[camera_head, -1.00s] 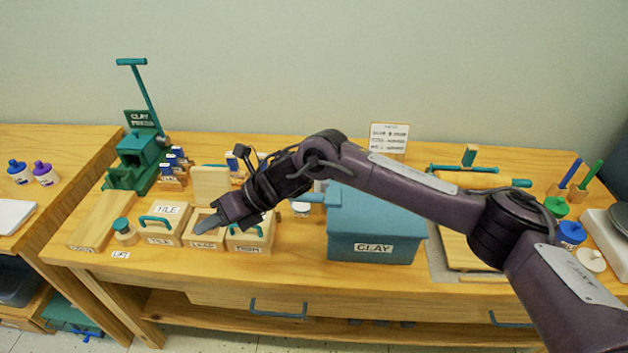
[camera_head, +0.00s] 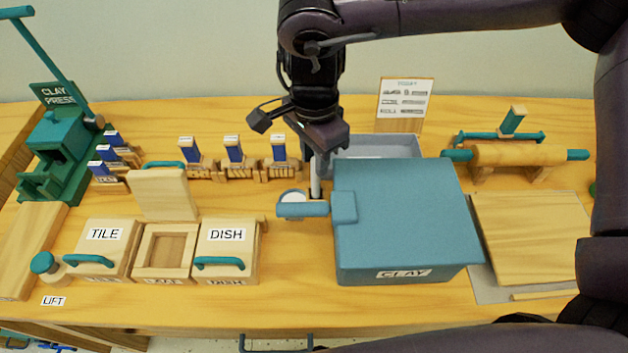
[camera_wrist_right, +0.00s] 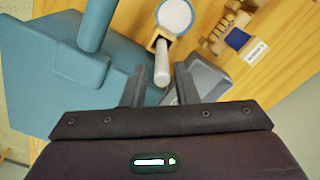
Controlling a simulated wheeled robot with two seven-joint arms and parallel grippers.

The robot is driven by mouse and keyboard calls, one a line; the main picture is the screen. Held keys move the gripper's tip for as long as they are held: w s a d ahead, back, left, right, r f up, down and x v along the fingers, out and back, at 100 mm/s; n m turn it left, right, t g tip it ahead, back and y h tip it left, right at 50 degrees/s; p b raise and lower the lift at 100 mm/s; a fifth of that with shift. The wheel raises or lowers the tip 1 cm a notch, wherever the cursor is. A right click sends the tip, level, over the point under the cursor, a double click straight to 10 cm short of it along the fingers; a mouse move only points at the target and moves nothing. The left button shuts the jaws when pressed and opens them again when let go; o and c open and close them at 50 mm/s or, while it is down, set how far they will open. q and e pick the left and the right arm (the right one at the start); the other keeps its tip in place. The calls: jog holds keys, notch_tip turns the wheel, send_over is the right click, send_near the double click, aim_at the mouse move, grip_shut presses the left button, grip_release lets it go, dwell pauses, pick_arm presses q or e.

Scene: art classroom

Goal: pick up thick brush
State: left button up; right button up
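A pale grey rod (camera_head: 316,181), which looks like the handle of the thick brush, stands upright behind the left side of the blue clay box. In the right wrist view the rod (camera_wrist_right: 162,64) rises from a small wooden holder (camera_wrist_right: 158,40). Its lower end is hidden. My right gripper (camera_head: 318,152) is over the rod, pointing down. In the right wrist view its two fingers (camera_wrist_right: 160,88) are apart, with the rod's top between them; I cannot tell whether either touches it. My left gripper is not in view.
The clay box (camera_head: 408,220), with a blue handle (camera_head: 302,210) jutting left, is close by. A white round jar (camera_head: 291,197) stands beside the rod. A grey open tray (camera_head: 380,146) lies behind. Tile (camera_head: 105,233) and dish (camera_head: 227,235) boxes are at left.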

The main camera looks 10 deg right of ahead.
aim_at(316, 186)
jog(key=f, duration=0.4)
jog(key=shift+w+d+f+p, duration=0.2)
jog(key=shift+f+p, duration=0.15)
jog(key=shift+f, duration=0.3)
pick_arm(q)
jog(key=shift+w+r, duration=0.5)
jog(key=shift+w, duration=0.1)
pick_arm(e)
grip_shut()
